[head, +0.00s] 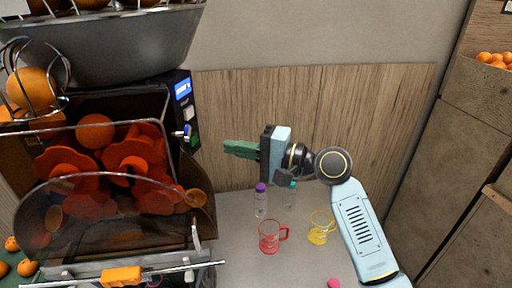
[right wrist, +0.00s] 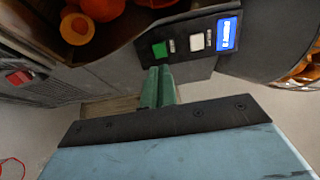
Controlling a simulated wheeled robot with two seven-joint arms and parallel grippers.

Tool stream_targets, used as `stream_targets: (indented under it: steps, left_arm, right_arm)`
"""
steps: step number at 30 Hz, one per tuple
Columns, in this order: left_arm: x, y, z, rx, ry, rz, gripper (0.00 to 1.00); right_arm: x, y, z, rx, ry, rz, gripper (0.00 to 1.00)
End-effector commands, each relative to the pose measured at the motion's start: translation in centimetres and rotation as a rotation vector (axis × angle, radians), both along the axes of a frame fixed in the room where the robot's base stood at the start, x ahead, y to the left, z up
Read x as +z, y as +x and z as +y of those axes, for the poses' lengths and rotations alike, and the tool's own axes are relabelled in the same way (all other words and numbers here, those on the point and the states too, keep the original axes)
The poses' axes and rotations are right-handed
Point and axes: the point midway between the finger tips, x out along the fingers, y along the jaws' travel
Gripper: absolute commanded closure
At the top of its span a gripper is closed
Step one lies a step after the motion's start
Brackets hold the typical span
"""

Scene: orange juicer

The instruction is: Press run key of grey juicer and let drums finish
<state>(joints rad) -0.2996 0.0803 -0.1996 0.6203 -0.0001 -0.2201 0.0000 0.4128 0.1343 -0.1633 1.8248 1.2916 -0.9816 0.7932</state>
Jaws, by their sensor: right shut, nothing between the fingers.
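The grey juicer (head: 120,50) fills the left of the head view, with orange-red drums (head: 130,155) behind a clear cover. Its black control panel (head: 187,115) has a blue display, a white key and a green key. In the right wrist view the green key (right wrist: 159,50), white key (right wrist: 196,42) and lit display (right wrist: 228,33) show clearly. My right gripper (head: 226,147) is shut and empty, its green fingers pointing left at the panel. In the wrist view its fingertips (right wrist: 158,72) sit just below the green key; contact cannot be told. My left gripper is out of view.
On the pale counter (head: 235,240) below my right arm stand a red mug (head: 268,238), a yellow mug (head: 318,228), a purple-capped bottle (head: 261,203) and a teal-capped bottle (head: 291,198). A wooden panel (head: 350,110) backs the counter. A wooden cabinet (head: 460,150) stands at right.

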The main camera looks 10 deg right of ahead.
Motion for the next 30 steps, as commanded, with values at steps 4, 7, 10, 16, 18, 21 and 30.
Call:
stream_targets:
  steps: [4,7,10,16,18,21,30]
  left_arm:
    - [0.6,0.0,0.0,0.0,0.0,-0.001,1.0]
    - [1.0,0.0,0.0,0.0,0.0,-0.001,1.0]
    - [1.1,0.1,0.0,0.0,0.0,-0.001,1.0]
    - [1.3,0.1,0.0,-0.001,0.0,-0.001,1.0]
    - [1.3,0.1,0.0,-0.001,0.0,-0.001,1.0]
    - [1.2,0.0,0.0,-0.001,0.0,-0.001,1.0]
    - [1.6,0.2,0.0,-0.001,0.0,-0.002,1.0]
  right_arm:
    - [0.3,1.5,2.8,0.001,0.002,0.0,1.0]
    - [0.2,2.3,4.2,0.002,0.001,0.0,1.0]
    - [0.1,3.0,5.1,0.0,0.0,0.001,1.0]
    - [0.0,3.4,6.0,-0.001,-0.001,0.0,1.0]
    - [0.0,3.5,6.0,-0.001,-0.001,0.0,1.0]
    - [0.0,3.5,6.0,-0.001,-0.001,0.0,1.0]
    - [0.0,3.7,5.2,-0.023,-0.002,0.0,1.0]
